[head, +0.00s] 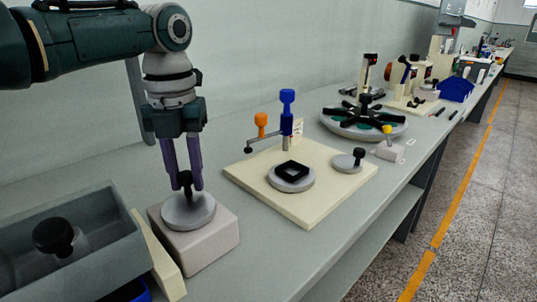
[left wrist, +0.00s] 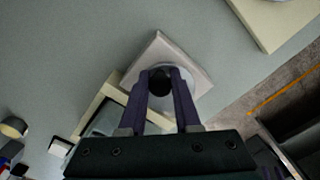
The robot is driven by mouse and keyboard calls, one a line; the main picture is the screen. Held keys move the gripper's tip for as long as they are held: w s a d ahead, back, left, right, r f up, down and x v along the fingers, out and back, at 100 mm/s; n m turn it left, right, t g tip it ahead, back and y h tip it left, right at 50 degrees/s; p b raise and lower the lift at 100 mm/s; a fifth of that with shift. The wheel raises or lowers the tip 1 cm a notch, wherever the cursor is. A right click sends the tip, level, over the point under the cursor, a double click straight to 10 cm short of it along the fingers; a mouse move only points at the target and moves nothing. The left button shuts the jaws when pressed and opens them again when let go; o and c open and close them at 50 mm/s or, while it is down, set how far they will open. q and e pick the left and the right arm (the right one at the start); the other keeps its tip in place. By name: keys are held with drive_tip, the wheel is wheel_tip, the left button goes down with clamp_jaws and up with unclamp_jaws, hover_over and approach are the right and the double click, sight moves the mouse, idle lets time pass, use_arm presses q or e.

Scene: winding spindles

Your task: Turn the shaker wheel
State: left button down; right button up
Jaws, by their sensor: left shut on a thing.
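A grey round wheel (head: 192,213) with an upright black knob (head: 185,180) lies flat on top of a pale square block (head: 205,246); I take it to be the shaker wheel. My left gripper (head: 184,187) points straight down over it, its two purple fingers on either side of the knob and shut on it. In the left wrist view the dark round knob (left wrist: 159,82) sits between the two fingertips (left wrist: 159,74), with the pale block (left wrist: 150,54) under it. The fingers hide part of the wheel there. My right gripper is not in view.
A grey open bin (head: 100,200) with a black-knobbed piece stands close on the left. A cream board (head: 308,206) with blue and orange knobs lies to the right. Farther back is a round turntable (head: 335,122) with black arms. The bench (head: 265,262) is clear in front.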

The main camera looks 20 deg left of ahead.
sight(186, 173)
use_arm(q)
drive_tip(key=c, duration=0.6)
unclamp_jaws()
wheel_tip(186, 173, up, 10)
drive_tip(key=shift+p, duration=0.45)
